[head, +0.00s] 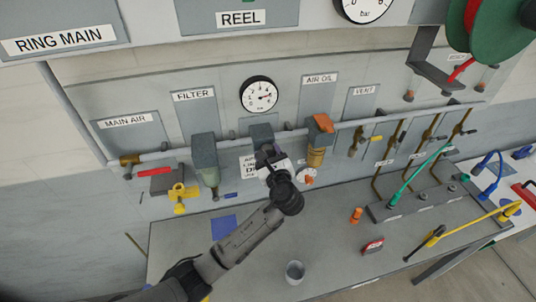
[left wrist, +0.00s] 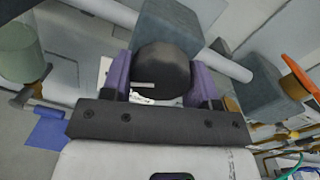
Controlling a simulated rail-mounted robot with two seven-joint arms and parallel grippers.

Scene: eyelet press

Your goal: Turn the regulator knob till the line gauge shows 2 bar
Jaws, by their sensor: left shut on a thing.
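The regulator (head: 262,132) is a grey block on the pipe below the line gauge, and it also shows in the left wrist view (left wrist: 180,28). Its dark round knob (left wrist: 162,70) sits between the two purple fingers of my left gripper (left wrist: 160,82). The fingers are shut on the knob from both sides. In the head view my left gripper (head: 267,160) reaches up to the regulator and hides the knob. The white-faced line gauge (head: 259,94) hangs above the pipe. Its needle points to the right, but the numbers are too small to read surely. My right gripper is not in view.
The filter (head: 206,160) stands left of the regulator and the orange-topped air oil unit (head: 318,140) close on its right. A yellow valve (head: 180,193) and red handle are further left.

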